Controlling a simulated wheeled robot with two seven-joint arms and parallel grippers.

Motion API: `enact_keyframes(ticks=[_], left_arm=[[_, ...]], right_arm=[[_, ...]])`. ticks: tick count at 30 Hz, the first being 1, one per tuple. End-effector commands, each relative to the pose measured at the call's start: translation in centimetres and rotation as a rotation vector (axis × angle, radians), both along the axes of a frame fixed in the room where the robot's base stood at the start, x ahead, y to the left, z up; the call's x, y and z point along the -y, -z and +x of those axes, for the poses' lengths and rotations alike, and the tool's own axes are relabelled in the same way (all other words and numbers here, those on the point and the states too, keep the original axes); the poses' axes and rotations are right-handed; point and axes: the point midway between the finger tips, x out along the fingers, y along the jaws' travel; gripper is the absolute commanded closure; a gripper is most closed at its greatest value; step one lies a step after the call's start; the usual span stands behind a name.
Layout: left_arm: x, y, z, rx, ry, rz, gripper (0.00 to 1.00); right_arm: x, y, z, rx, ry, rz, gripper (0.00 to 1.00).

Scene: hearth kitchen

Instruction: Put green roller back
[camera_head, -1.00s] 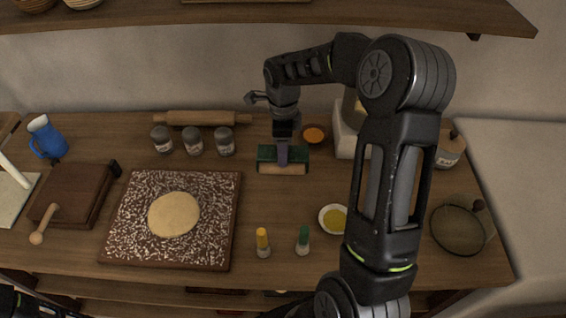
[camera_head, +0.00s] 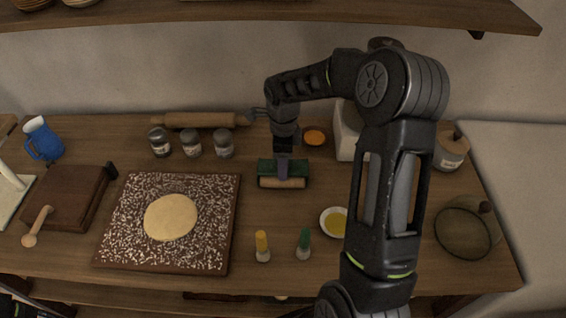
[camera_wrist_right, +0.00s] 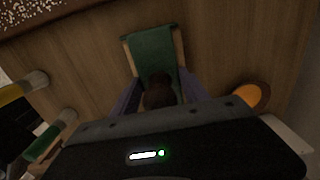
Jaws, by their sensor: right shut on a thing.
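My right gripper (camera_head: 283,157) points down over the back middle of the table. It is shut on the green roller (camera_head: 283,170), a green block-like piece with a pale wooden strip along its front. In the right wrist view the green piece (camera_wrist_right: 153,52) has wooden sides, and a dark brown knob (camera_wrist_right: 160,94) sits between the fingers. I cannot tell whether the roller touches the table.
A floured board (camera_head: 222,255) with dough (camera_head: 171,217) lies to the left. Spice jars (camera_head: 191,143) and a rolling pin (camera_head: 200,119) stand behind. Yellow-topped (camera_head: 262,246) and green-topped (camera_head: 304,243) pieces stand in front. A yellow-filled bowl (camera_head: 334,222) and an orange bowl (camera_head: 314,137) are nearby.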

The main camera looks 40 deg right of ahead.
Motion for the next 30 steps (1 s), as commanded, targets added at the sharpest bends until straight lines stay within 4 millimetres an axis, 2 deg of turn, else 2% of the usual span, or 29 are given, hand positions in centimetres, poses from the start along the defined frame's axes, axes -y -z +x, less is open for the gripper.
enact_keyframes(ticks=[12, 13, 20, 30], left_arm=[[0.1, 0.9, 0.1, 0.004, 0.001, -0.002, 0.64], [0.1, 1.0, 0.1, 0.004, 0.001, -0.002, 0.64], [0.1, 1.0, 0.1, 0.004, 0.001, -0.002, 0.64], [0.0, 0.2, 0.0, 0.002, 0.001, -0.002, 0.64]], right_arm=[[-0.2, 1.3, -0.2, -0.007, -0.001, 0.004, 1.00], [-0.2, 1.5, -0.3, -0.009, -0.001, 0.004, 0.45], [-0.1, 1.3, -0.2, -0.006, 0.000, 0.002, 0.26], [0.0, 0.3, 0.0, -0.001, 0.000, 0.001, 0.26]])
